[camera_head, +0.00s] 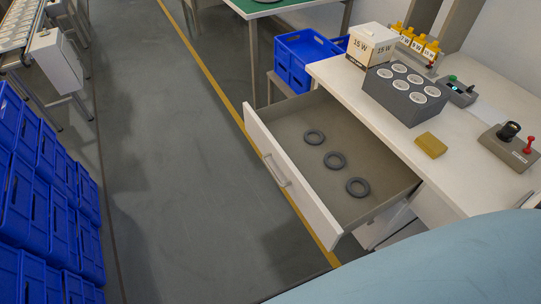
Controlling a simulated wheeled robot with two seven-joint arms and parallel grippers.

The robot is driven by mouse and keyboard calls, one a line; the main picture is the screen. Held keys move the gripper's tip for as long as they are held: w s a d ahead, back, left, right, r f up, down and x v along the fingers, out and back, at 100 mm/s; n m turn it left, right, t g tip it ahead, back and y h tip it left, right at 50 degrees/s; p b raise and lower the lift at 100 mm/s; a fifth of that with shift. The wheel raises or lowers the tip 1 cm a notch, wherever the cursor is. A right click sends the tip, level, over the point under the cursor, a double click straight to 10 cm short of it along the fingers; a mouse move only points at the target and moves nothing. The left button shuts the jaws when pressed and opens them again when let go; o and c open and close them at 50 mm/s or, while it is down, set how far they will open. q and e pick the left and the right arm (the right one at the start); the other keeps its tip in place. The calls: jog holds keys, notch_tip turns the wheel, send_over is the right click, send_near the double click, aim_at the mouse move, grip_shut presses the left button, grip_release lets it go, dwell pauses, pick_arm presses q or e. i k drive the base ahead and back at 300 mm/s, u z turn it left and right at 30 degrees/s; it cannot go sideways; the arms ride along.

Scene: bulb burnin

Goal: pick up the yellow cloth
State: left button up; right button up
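The yellow cloth (431,145) is a small, flat, folded-looking block. It lies on the white workbench (462,180) near its front edge, just right of the open drawer and in front of the grey bulb holder. Nothing covers it. Neither of my grippers shows in the head view.
An open drawer (262,135) with several grey rings (334,160) juts out from the bench. A grey block with white round tops (404,94), a white 15 W box (371,47) and a test device (506,145) stand on the bench. Blue crates (38,190) line the left.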

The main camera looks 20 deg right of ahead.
aim_at(428, 144)
jog(key=z, duration=2.15)
jog(key=k, duration=0.4)
jog(key=u, duration=1.5)
jog(key=i, duration=0.75)
jog(key=z, duration=0.4)
